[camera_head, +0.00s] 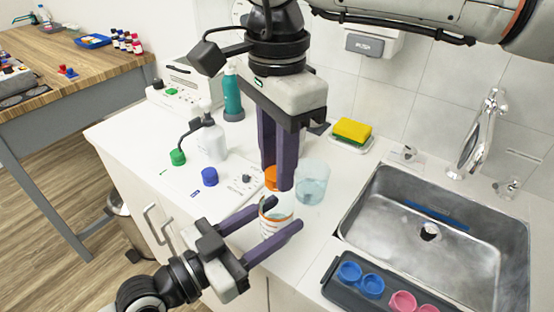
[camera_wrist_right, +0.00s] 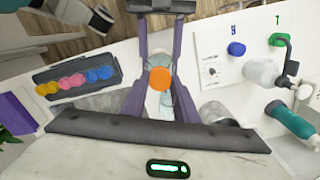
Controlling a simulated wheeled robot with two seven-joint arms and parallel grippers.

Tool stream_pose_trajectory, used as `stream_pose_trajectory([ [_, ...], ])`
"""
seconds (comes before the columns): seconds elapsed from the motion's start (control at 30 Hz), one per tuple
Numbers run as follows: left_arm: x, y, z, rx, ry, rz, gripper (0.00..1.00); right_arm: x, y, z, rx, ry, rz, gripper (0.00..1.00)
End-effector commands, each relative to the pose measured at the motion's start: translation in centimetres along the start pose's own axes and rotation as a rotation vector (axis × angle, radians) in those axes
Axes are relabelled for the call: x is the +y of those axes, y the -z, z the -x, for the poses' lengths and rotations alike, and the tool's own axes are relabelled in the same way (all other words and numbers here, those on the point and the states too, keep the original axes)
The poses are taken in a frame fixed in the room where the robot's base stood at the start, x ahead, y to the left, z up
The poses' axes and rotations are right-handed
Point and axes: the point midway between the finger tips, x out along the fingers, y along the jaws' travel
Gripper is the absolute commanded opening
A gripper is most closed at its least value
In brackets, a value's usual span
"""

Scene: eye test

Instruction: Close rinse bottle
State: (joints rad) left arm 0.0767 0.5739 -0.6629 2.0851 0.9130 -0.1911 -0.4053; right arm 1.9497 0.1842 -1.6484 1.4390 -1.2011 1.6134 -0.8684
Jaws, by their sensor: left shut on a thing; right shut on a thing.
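The rinse bottle (camera_head: 276,213), pale with an orange-marked label, is at the counter's front edge, between the fingers of my left gripper (camera_head: 285,214), which is shut on it. An orange cap (camera_head: 271,178) is held between the fingers of my right gripper (camera_head: 277,181), which points down from above. In the right wrist view the cap (camera_wrist_right: 160,78) sits between the fingertips and hides most of what lies below it. In the head view the cap is just above and behind the bottle's top. I cannot tell whether they touch.
A clear beaker (camera_head: 312,186) stands close to the right of the bottle. The sink (camera_head: 400,225) and a dark tray with coloured cups (camera_head: 335,290) are to the right.

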Motion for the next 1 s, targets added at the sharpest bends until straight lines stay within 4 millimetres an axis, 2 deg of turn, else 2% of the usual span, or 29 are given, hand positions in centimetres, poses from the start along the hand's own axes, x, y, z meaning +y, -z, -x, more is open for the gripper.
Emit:
stream_pose_trajectory([
  [0.17, 0.00, 0.04, 0.00, 0.001, 0.000, 0.000, 0.00, 0.00, -0.04, 0.00, -0.001, 0.000, -0.157, 0.00],
  [0.53, 0.02, 0.03, -0.01, 0.001, 0.000, 0.000, 0.00, -0.01, -0.03, -0.05, -0.001, 0.001, -0.922, 0.00],
  [0.6, 0.02, 0.03, -0.01, 0.001, 0.000, 0.000, 0.00, -0.01, -0.03, -0.05, -0.001, 0.001, -1.002, 0.00],
  [0.73, 0.02, 0.03, -0.01, 0.001, 0.000, -0.001, 0.00, -0.01, -0.03, -0.04, -0.001, 0.001, -0.993, 0.00],
  [0.77, 0.02, 0.03, -0.01, 0.001, 0.000, -0.001, 0.00, -0.01, -0.03, -0.04, -0.001, 0.001, -0.993, 0.30],
  [0.8, 0.03, 0.03, -0.01, 0.001, 0.000, 0.000, 0.00, -0.01, -0.02, -0.04, -0.001, 0.001, -0.992, 0.37],
  [0.87, 0.03, 0.03, -0.01, 0.001, 0.000, 0.000, 0.00, -0.01, -0.02, -0.04, -0.001, 0.001, -0.992, 0.45],
  [1.0, 0.02, 0.03, -0.01, 0.001, 0.000, 0.000, 0.00, 0.00, -0.02, -0.04, 0.000, 0.001, -0.991, 0.45],
])
